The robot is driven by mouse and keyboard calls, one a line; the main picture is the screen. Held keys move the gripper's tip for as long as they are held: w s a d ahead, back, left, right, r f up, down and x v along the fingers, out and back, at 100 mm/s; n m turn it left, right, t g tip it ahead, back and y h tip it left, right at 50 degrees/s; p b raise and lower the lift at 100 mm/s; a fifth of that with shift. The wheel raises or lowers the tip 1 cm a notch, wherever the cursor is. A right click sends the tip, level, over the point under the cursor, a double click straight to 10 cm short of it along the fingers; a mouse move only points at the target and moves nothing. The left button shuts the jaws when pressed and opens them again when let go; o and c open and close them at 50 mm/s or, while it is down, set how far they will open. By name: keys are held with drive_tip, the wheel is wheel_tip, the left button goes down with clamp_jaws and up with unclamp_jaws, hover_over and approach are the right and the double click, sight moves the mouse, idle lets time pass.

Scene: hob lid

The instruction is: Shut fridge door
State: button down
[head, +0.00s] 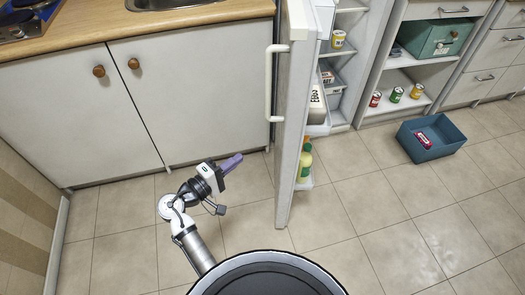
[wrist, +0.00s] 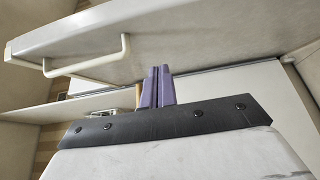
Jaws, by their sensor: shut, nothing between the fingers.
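The fridge door (head: 292,125) stands open in the head view, sticking out from the fridge toward me, its outer face to the left. A white bar handle (head: 269,85) is on that outer face near its free edge. My gripper (head: 231,162) is low on the left of the door, apart from it, and is shut and empty. In the wrist view the purple fingers (wrist: 157,88) are together, with the door (wrist: 200,40) above them and its handle (wrist: 95,66) to the upper left. The fridge inside (head: 341,60) shows to the right of the door, with items on shelves.
A white cupboard (head: 75,120) with a wooden top and sink stands left of the door. A blue-green bin (head: 432,140) holding a red item lies on the floor at right. Open shelves with cans (head: 396,95) stand behind it. The tiled floor (head: 350,230) between is clear.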

drive_tip(key=s+d+p+x, duration=0.2)
drive_tip(key=x, duration=1)
drive_tip(key=shift+w+d+p, duration=0.25)
drive_tip(key=shift+w+p, duration=0.05)
drive_tip(key=shift+p, duration=0.05)
drive_tip(key=shift+d, duration=0.15)
